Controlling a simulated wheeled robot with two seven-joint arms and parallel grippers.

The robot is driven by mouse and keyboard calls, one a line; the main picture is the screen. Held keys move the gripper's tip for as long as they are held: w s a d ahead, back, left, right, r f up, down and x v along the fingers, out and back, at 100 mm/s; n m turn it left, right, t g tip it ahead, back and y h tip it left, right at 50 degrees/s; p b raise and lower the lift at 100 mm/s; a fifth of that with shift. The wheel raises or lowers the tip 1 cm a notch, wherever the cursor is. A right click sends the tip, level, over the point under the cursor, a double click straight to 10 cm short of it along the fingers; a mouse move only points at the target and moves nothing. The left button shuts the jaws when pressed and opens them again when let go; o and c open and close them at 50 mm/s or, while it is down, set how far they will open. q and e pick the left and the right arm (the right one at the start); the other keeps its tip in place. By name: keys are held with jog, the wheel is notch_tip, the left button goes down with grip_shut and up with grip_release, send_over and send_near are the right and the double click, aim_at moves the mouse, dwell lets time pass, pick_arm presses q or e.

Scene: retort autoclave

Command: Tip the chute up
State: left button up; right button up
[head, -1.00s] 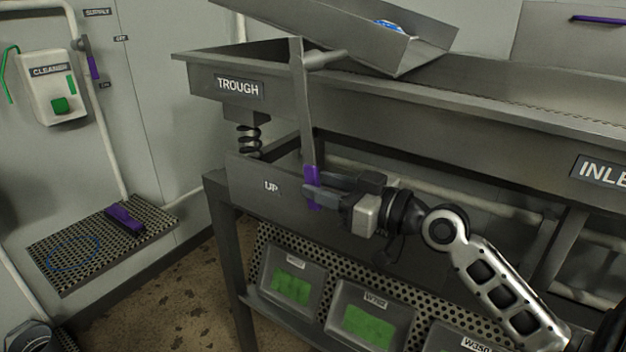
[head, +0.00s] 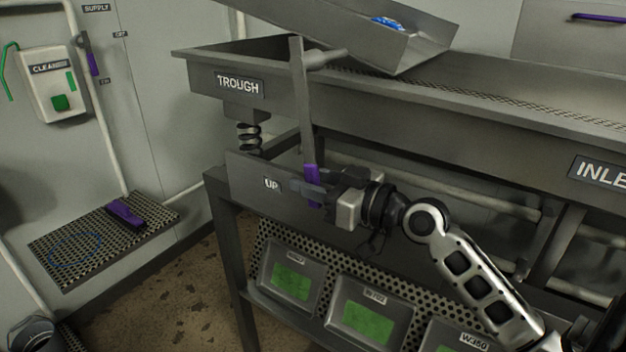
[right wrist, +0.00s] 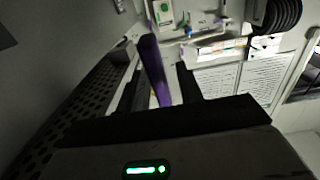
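The metal chute (head: 350,35) sits tilted above the trough (head: 400,103), with a small blue thing (head: 386,23) lying in it. A flat grey lever (head: 304,110) hangs down from its pivot bar beside the chute and ends in a purple handle (head: 312,175), near the "UP" label (head: 271,184). My right gripper (head: 312,188) is at this handle, its fingers on either side of it. In the right wrist view the purple handle (right wrist: 154,70) stands between the fingers, with gaps showing, so the gripper looks open around it. My left gripper is out of view.
A wall rack (head: 85,262) with a purple-handled item (head: 125,213) and a cleaner box (head: 50,88) are at left. The trough's frame (head: 245,190) is close behind my gripper.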

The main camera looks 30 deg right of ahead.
grip_shut()
